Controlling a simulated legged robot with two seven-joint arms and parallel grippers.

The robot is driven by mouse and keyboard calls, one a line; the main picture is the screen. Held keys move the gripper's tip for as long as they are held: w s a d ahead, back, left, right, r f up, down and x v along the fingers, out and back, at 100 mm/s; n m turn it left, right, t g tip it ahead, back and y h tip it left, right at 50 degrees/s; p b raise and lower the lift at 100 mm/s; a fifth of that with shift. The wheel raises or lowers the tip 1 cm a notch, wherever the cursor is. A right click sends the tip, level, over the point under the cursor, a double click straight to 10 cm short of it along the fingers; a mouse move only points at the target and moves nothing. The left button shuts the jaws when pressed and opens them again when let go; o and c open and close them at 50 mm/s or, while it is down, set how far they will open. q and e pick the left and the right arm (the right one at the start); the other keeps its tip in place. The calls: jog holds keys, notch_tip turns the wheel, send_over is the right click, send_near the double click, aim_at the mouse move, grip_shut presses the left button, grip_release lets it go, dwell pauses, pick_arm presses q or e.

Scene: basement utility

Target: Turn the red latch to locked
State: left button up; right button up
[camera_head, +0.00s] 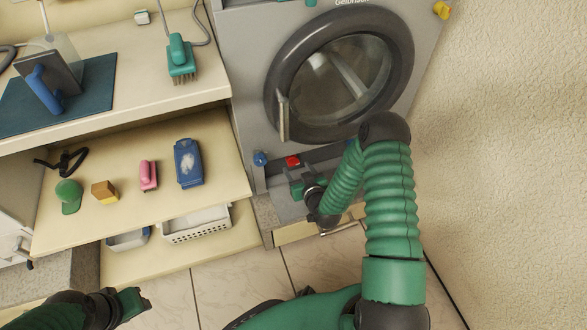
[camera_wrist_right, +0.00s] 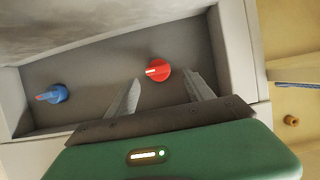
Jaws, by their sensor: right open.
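The red latch (camera_head: 292,161) is a small round knob on the lower front of the grey washing machine (camera_head: 240,60), below its round door. In the right wrist view the red latch (camera_wrist_right: 158,71) sits in a recessed grey panel, with a pale mark on its left side. My right gripper (camera_head: 297,187) is open and empty just below the latch. In the right wrist view its two fingers (camera_wrist_right: 164,80) point toward the latch, one on each side and seemingly short of it. My left gripper (camera_head: 132,302) is low at the left, away from the machine; its jaws are unclear.
A blue knob (camera_head: 260,158) is left of the red latch; it also shows in the right wrist view (camera_wrist_right: 54,94). The panel's raised rim surrounds both knobs. A shelf (camera_head: 110,225) with a brush, sponge and other items stands left. A wall (camera_head: 500,150) is right.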

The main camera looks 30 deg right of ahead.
aim_at(294, 164)
jog(key=x, duration=0.1)
jog(key=b+x, duration=0.1)
jog(key=x, duration=0.2)
jog(key=shift+w+d+f, duration=0.15)
jog(key=shift+d+f, duration=0.3)
jog(key=shift+w+a+r, duration=0.1)
jog(key=shift+w+a, duration=0.05)
jog(key=shift+a+r, duration=0.15)
jog(key=shift+a, duration=0.05)
jog(key=shift+d, duration=0.2)
jog(key=c, duration=0.8)
jog(key=shift+a, duration=0.1)
grip_shut()
